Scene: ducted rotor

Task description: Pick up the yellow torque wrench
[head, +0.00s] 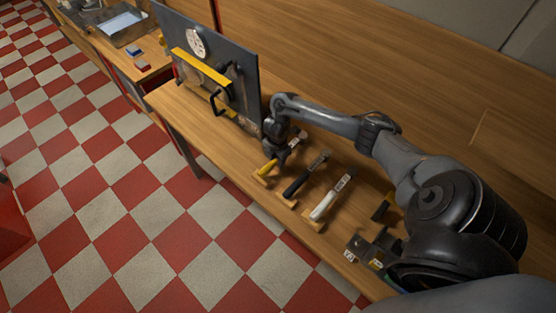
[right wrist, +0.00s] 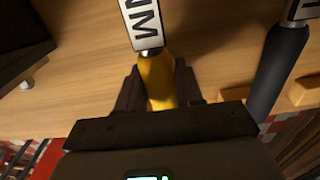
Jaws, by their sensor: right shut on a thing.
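The yellow torque wrench (head: 269,167) is the leftmost of the row of wrenches on the wooden bench in the head view. My right gripper (head: 280,156) is down over it and hides part of it. In the right wrist view, the wrench's yellow handle (right wrist: 157,72) lies between the two dark fingers of my right gripper (right wrist: 158,88), which is shut on it. A white label with "NM" (right wrist: 143,24) shows beyond the handle. Whether the wrench touches its wooden rest cannot be told. My left gripper is in neither view.
A black-handled wrench (head: 295,186) and a white-handled wrench (head: 321,208) lie to the right on small wooden blocks. A dark upright panel with a yellow bar (head: 201,68) stands close on the left. The bench's front edge drops to a checkered floor (head: 150,218).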

